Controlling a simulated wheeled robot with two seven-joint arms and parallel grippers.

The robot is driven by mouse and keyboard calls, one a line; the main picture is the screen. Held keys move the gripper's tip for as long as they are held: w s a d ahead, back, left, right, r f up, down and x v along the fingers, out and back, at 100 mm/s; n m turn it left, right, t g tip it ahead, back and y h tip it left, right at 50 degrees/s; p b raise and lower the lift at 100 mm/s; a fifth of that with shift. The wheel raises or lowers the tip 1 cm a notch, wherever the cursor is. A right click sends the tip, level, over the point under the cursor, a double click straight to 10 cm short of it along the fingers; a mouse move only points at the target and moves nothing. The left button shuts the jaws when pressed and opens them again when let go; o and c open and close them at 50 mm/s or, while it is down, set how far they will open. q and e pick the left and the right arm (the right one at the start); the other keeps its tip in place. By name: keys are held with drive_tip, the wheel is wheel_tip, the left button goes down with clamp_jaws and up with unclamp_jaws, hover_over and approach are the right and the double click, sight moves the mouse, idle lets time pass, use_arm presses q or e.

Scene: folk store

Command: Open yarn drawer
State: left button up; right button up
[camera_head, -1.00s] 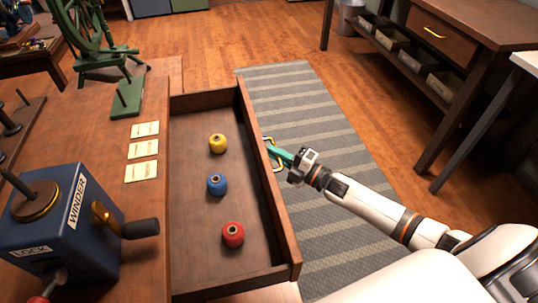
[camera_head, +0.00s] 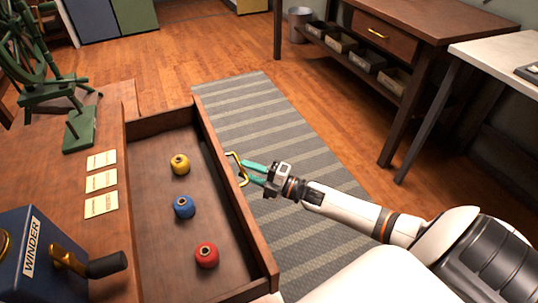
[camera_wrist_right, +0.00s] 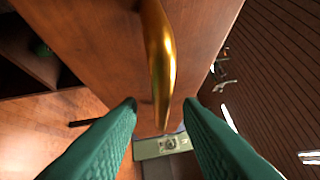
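The wooden yarn drawer (camera_head: 246,226) stands pulled well out of the table, its inside exposed. A yellow yarn spool (camera_head: 180,164), a blue one (camera_head: 184,207) and a red one (camera_head: 206,255) sit in a row on its floor. The brass handle (camera_head: 236,156) is on the drawer's outer front; it also shows in the right wrist view (camera_wrist_right: 160,50). My right gripper (camera_head: 246,171) is at the handle with its green fingers spread apart and holding nothing. In the right wrist view, the fingertips (camera_wrist_right: 160,104) lie on either side of the handle's line. My left gripper is not in view.
A blue winder (camera_head: 45,255) with a crank stands on the table at the lower left, near paper labels (camera_head: 101,181). A green spinning wheel (camera_head: 40,75) stands behind. A striped rug (camera_head: 270,130) covers open floor right of the drawer. A wooden side table (camera_head: 440,25) stands farther right.

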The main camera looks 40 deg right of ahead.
drive_tip(key=v, duration=0.9)
drive_tip(key=shift+s, duration=0.2)
drive_tip(key=shift+d, duration=0.1)
